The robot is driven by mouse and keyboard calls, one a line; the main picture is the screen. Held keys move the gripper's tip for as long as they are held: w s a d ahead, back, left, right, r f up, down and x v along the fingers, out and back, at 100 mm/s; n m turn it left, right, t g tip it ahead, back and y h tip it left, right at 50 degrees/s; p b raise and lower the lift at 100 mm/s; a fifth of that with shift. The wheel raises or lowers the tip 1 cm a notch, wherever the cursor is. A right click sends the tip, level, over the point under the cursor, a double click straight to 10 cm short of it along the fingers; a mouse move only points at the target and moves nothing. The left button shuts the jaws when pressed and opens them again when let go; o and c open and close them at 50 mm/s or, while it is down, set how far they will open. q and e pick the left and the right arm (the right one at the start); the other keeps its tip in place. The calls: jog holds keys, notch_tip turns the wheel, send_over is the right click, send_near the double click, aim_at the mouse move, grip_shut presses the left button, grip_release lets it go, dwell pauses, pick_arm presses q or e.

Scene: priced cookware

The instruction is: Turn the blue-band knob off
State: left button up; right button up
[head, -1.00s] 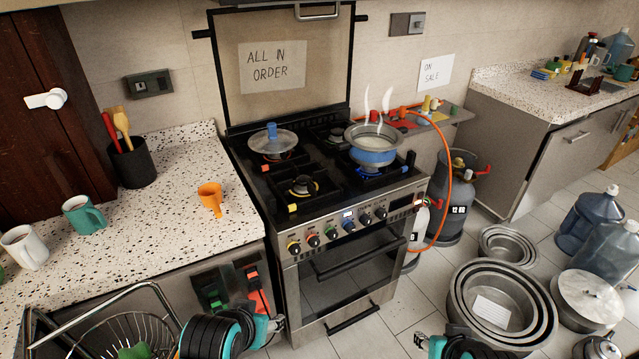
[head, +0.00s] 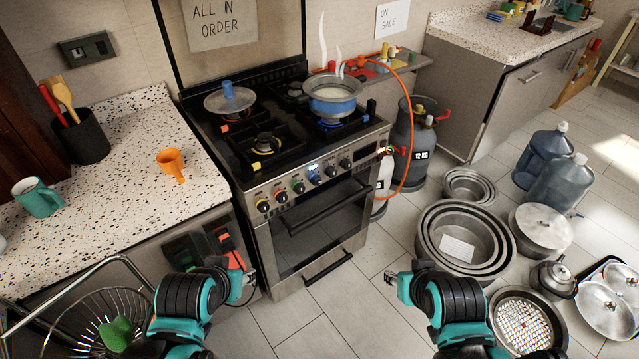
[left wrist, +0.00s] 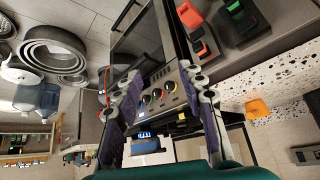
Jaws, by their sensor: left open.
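The stove (head: 285,150) stands ahead with a row of knobs along its front panel. The blue-band knob (head: 314,178) is near the middle of the row, right of the green-banded knob (head: 298,187). My left gripper (head: 247,281) is below and left of the knobs, apart from the stove front. In the left wrist view its fingers (left wrist: 160,78) are spread and empty, with several knobs (left wrist: 157,94) beyond them. My right gripper (head: 391,276) is over the floor; its small visible tip does not show its opening.
A lidded pan (head: 230,100) is on the back left burner. An oven handle (head: 325,207) juts out below the knobs. Nested metal pots (head: 463,242) stand on the floor at right. A dish rack (head: 85,318) is at lower left. Floor in front of the stove is clear.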

pick_arm(q)
jog(key=w+r+m+y, duration=0.2)
jog(key=w+m, duration=0.3)
jog(key=w, duration=0.2)
jog(key=m+t+y+p, duration=0.2)
jog(key=m+t+y, duration=0.35)
jog(key=m, duration=1.25)
send_over(318, 183)
jog(key=s+a, duration=0.3)
jog(key=s, duration=0.3)
notch_tip(318, 183, down, 8)
jog(key=g+y, duration=0.1)
jog(key=d+f+m+t+y, duration=0.25)
jog(key=d+f+m, duration=0.25)
jog(key=d+f, duration=0.25)
jog(key=shift+t+h, duration=0.3)
jog(key=b+x, duration=0.2)
jog(key=x, duration=0.4)
jog(key=shift+r, duration=0.1)
jog(key=shift+w+a+r, duration=0.1)
jog(key=shift+w+a, duration=0.25)
jog(key=shift+w, duration=0.15)
